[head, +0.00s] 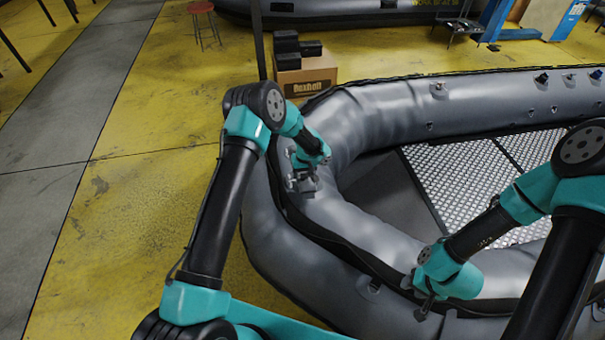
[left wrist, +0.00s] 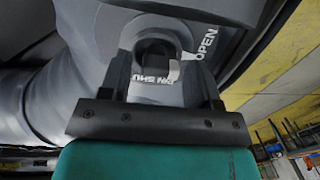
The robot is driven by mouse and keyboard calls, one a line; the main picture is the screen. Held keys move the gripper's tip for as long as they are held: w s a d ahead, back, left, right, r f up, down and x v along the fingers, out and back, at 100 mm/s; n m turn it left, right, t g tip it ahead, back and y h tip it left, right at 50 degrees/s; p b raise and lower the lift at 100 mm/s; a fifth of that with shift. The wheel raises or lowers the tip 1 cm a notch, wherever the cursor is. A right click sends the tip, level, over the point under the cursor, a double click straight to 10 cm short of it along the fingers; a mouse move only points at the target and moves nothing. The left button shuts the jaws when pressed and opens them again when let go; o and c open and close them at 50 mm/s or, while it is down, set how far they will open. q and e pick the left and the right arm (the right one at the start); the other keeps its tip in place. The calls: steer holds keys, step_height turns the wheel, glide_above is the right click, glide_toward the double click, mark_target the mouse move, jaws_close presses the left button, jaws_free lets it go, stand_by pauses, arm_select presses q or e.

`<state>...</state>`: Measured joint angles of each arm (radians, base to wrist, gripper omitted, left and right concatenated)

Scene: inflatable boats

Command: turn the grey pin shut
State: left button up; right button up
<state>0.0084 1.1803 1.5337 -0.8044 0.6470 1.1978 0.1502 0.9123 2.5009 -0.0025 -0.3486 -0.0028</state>
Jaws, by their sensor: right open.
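A grey fitting on the boat's tube (left wrist: 85,25) fills the middle of the left wrist view. It has a dark round opening (left wrist: 153,48) with a small pale tab, perhaps part of the grey pin (left wrist: 174,71), beside it. White lettering reads "OPEN" at the right and "PIN SHU…", upside down, below the opening. My left gripper (head: 303,186) is down at the tube's inner side in the head view. Its fingers (left wrist: 162,82) stand apart on either side of the lettering; I see nothing clamped between them. My right gripper (head: 425,306) is over the near tube, small and partly hidden.
The grey inflatable boat (head: 405,105) has a metal tread floor (head: 460,180). A cardboard box (head: 306,82) with black cases stands behind it on the yellow floor (head: 150,140). A red stool (head: 201,8) is further back.

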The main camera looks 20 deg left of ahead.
arm_select(q)
steer(key=c, duration=0.8)
steer(key=shift+m, duration=0.5)
steer(key=m, duration=0.3)
steer(key=shift+w, duration=0.1)
steer(key=m, duration=0.5)
steer(key=shift+w, duration=0.1)
steer(key=m, duration=0.4)
steer(key=shift+m, duration=0.3)
steer(key=m, duration=0.4)
steer(key=shift+w+d, duration=0.1)
steer(key=shift+m, duration=0.3)
